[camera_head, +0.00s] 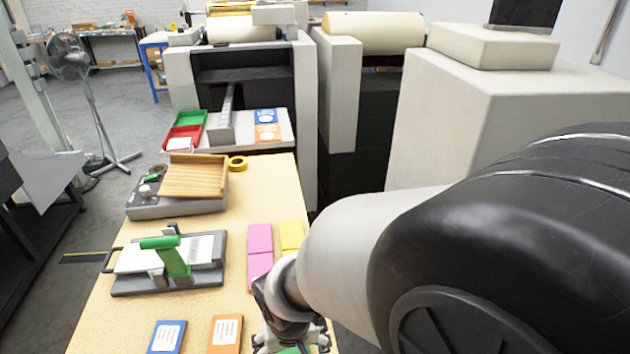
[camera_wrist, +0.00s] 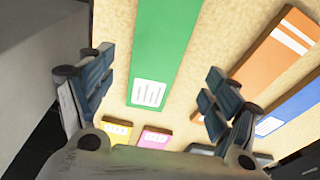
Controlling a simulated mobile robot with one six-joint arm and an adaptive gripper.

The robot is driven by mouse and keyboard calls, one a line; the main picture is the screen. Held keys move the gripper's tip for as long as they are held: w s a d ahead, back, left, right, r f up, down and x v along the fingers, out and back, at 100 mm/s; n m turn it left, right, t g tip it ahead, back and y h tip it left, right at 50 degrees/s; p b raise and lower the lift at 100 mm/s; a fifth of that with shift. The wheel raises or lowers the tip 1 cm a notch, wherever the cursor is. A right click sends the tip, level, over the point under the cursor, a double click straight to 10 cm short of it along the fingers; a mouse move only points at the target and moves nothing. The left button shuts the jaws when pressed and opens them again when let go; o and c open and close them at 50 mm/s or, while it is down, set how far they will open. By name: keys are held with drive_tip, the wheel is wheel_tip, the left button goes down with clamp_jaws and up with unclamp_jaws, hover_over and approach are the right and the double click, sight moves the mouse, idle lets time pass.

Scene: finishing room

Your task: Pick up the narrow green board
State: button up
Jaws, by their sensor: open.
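A green board (camera_wrist: 165,45) with a white label at its near end lies on the tan tabletop in the wrist view. It runs up past the top edge of that view, so its far end is out of sight. My gripper (camera_wrist: 160,68) is open, with one finger to each side of the board and nothing held. In the head view my gripper (camera_head: 290,344) is at the bottom edge, over the table, and only a sliver of the green board (camera_head: 291,351) shows beneath it. I cannot tell how high the fingers are above the board.
An orange board (camera_wrist: 275,48) and a blue board (camera_wrist: 290,108) lie right of the green one in the wrist view. Pink boards (camera_head: 260,248) and a yellow board (camera_head: 291,235) lie beyond my gripper. A green-handled device (camera_head: 168,262) stands left on the table (camera_head: 232,300).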

drive_tip(key=f+b, duration=0.1)
drive_tip(key=f, duration=0.2)
drive_tip(key=f+b, duration=0.1)
drive_tip(key=f, duration=0.1)
drive_tip(key=shift+w+d+f+b, duration=0.15)
drive_tip(key=shift+w+f+b, duration=0.05)
drive_tip(key=shift+w+b, duration=0.1)
drive_tip(key=shift+r, duration=0.1)
drive_tip(key=shift+s, duration=0.1)
drive_tip(key=shift+c, duration=0.4)
drive_tip(key=c, duration=1.1)
